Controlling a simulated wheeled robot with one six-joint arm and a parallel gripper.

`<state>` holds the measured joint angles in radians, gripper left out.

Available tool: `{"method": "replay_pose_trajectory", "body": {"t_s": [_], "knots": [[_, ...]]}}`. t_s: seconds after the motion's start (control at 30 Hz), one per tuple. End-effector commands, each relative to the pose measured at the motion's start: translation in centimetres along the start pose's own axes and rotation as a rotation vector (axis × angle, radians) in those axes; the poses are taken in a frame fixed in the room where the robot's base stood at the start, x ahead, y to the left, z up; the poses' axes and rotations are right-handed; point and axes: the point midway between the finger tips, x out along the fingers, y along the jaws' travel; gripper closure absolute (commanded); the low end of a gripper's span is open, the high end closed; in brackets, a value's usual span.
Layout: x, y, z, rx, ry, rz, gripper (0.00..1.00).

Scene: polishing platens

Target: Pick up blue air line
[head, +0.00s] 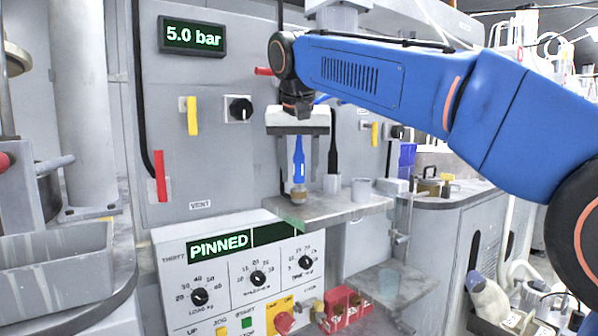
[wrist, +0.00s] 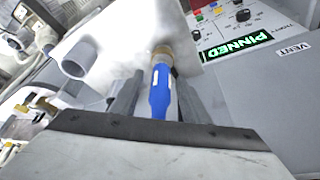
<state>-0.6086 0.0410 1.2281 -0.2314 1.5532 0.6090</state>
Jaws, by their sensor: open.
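The blue air line (head: 298,160) stands upright in the head view, its brass end (head: 299,195) down at the small grey shelf. In the wrist view the blue air line (wrist: 160,92) lies between the two fingers, with its brass end pointing away from me. My gripper (head: 299,172) is open and points down, with a finger on each side of the blue line. In the wrist view my gripper (wrist: 155,105) shows gaps beside the line, though contact on the right is hard to judge. The line's upper end is hidden behind the gripper body.
A black line (head: 333,150) hangs just right of the gripper. A grey cup (head: 361,190) stands on the shelf (head: 325,212). A control panel (head: 245,275) reading PINNED lies below. A 5.0 bar display (head: 192,37) and yellow handle (head: 193,115) are on the wall.

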Motion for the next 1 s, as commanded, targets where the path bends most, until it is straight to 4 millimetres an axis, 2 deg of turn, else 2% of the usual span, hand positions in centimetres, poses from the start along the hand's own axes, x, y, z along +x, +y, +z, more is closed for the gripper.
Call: {"method": "replay_pose_trajectory", "body": {"t_s": [0.13,0.4,0.43,0.6,1.0], "knots": [[1.4,0.0,0.0,0.0,0.0,0.0,0.58],[1.6,0.0,0.0,0.0,0.0,0.0,0.58],[1.6,0.0,0.0,0.0,0.0,0.0,0.63],[1.6,0.0,0.0,0.0,0.0,0.0,1.0],[1.1,0.0,-0.2,0.0,0.001,-0.001,1.0]]}}
